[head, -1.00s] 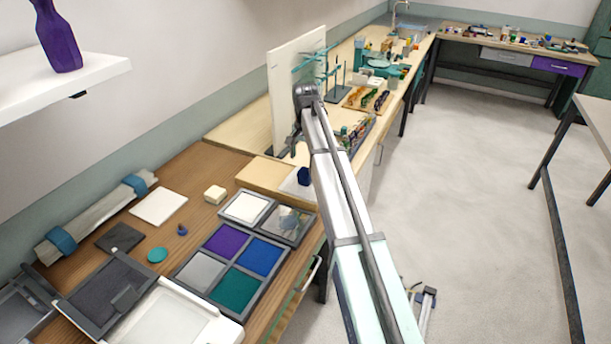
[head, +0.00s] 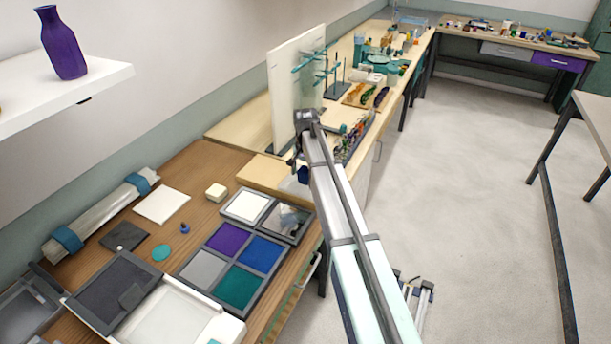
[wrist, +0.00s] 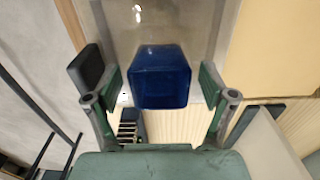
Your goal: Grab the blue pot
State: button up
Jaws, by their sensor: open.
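The blue pot (head: 303,174) is a small dark blue block-like vessel at the near end of the pale bench, partly hidden by my arm in the head view. In the wrist view the blue pot (wrist: 162,66) shows in the middle, framed between my two fingers. My gripper (wrist: 154,86) is open, with a finger on each side of the pot and visible gaps to both. In the head view my gripper (head: 295,160) is just above and left of the pot. I cannot tell how far the fingertips reach down beside it.
A white upright board (head: 297,90) stands close behind my gripper. A framed set of coloured panels (head: 232,238) lies on the brown table in front. A cream block (head: 216,191) sits to the left. Racks and glassware (head: 377,70) crowd the bench farther back.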

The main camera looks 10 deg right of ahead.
jog(key=c, duration=1.4)
jog(key=shift+o, duration=0.2)
